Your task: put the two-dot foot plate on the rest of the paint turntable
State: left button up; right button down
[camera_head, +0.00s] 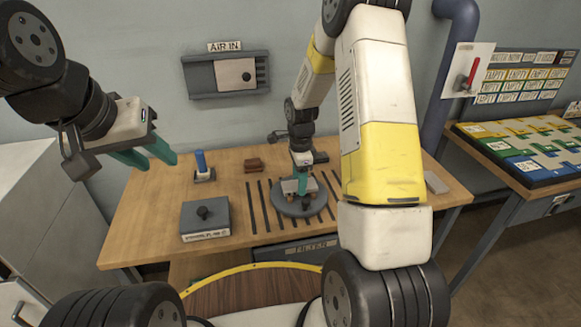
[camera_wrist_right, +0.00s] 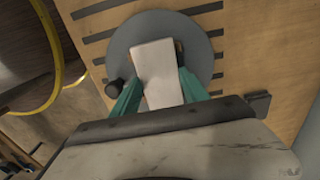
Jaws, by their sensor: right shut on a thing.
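The paint turntable (camera_head: 284,208) is a round grey disc on the wooden bench; it also shows in the right wrist view (camera_wrist_right: 127,38). My right gripper (camera_head: 303,187) is low over the disc, its green fingers shut on a pale rectangular plate (camera_wrist_right: 157,68). The plate lies over the disc in the wrist view; whether it touches the rest cannot be told. No dots are visible on it. Small brown parts of the rest show beside the plate, mostly hidden.
On the bench (camera_head: 150,225) stand a grey box with a black knob (camera_head: 205,222), a blue peg on a base (camera_head: 201,165) and a brown block (camera_head: 254,164). Dark slots run beside the turntable. A light plate (camera_head: 436,182) lies at right. A coloured tray (camera_head: 530,150) is on another table.

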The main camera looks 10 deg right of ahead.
jog(key=shift+f, duration=0.1)
jog(key=c, duration=0.6)
grip_release()
jog(key=s+r+n+t, duration=0.1)
jog(key=s+r+n, duration=0.2)
jog(key=r, duration=1.6)
jog(key=shift+s+a+r+n+t+y, duration=0.35)
jog(key=shift+s+r+n+t, duration=0.5)
jog(key=shift+s+r+n, duration=2.05)
jog(key=shift+s+a+r+n+t+y, duration=0.4)
jog(key=shift+s+r+n+t, duration=0.45)
jog(key=shift+s+n, duration=2.35)
jog(key=shift+s+a+r+n+t+y, duration=0.35)
jog(key=shift+s+r+n+t, duration=0.95)
jog(key=shift+s, duration=3.25)
